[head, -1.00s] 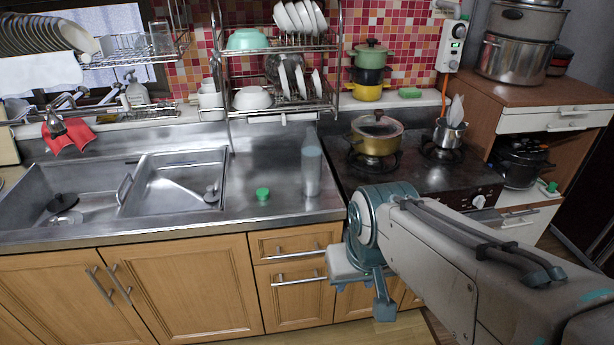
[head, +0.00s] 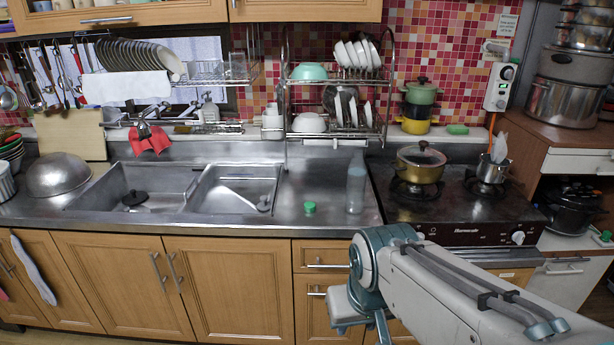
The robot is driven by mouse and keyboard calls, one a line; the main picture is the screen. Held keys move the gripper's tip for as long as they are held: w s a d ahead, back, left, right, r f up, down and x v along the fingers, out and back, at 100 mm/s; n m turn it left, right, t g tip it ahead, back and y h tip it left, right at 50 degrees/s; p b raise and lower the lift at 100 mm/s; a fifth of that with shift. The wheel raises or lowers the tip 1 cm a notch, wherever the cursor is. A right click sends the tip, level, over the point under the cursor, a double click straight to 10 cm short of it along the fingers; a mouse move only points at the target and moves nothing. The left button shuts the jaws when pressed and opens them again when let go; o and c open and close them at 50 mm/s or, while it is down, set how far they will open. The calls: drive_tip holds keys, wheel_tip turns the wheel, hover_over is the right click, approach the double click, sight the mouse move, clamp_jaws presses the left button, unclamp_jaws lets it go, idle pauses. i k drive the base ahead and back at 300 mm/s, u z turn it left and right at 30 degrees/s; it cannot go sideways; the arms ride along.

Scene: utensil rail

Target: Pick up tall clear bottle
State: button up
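The tall clear bottle (head: 356,188) stands upright on the steel counter, between the sink and the stove, close to the stove's left edge. It is see-through and hard to make out against the metal. My arm reaches in from the lower right. My gripper (head: 362,318) hangs below the counter's front edge, in front of the drawers, apart from the bottle and below it. Its fingers are partly cut off by the bottom of the picture, so its opening does not show.
A small green object (head: 310,207) sits on the counter left of the bottle. A dish rack (head: 333,135) stands behind it. A gold pot (head: 420,164) is on the stove (head: 460,212) to the right. The double sink (head: 232,190) lies left. Drawers (head: 318,258) are below the counter.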

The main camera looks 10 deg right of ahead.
sight(357, 171)
drive_tip(key=u, duration=0.4)
drive_tip(key=i, duration=1.25)
drive_tip(key=z, duration=0.35)
